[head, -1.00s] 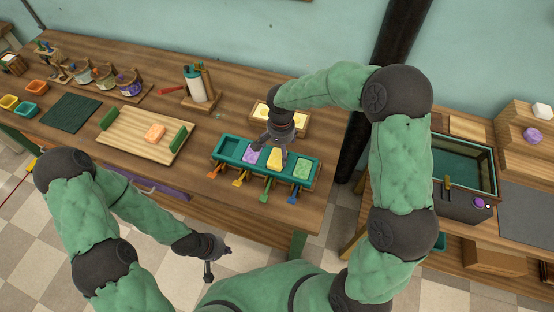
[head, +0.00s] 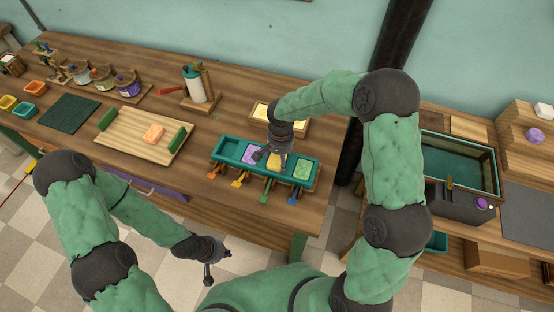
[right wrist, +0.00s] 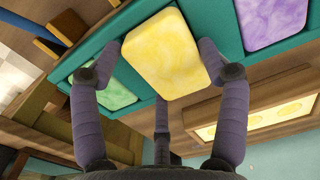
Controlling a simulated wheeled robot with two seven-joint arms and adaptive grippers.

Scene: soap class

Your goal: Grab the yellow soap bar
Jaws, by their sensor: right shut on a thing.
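The yellow soap bar (right wrist: 163,52) fills the middle of the right wrist view, between the fingers of my right gripper (right wrist: 165,75). My right gripper (head: 276,158) is shut on it, over the teal tray (head: 227,155). In the head view the yellow soap bar (head: 275,166) is partly hidden by the gripper. I cannot tell whether it is clear of its compartment. My left gripper (head: 207,274) hangs empty in front of the bench, and its finger state is too small to tell.
A purple soap (head: 251,156) and a green soap (head: 302,171) lie in neighbouring tray compartments. Colored levers (head: 238,180) stick out along the tray's front. A wooden mold (head: 297,122) stands behind the tray.

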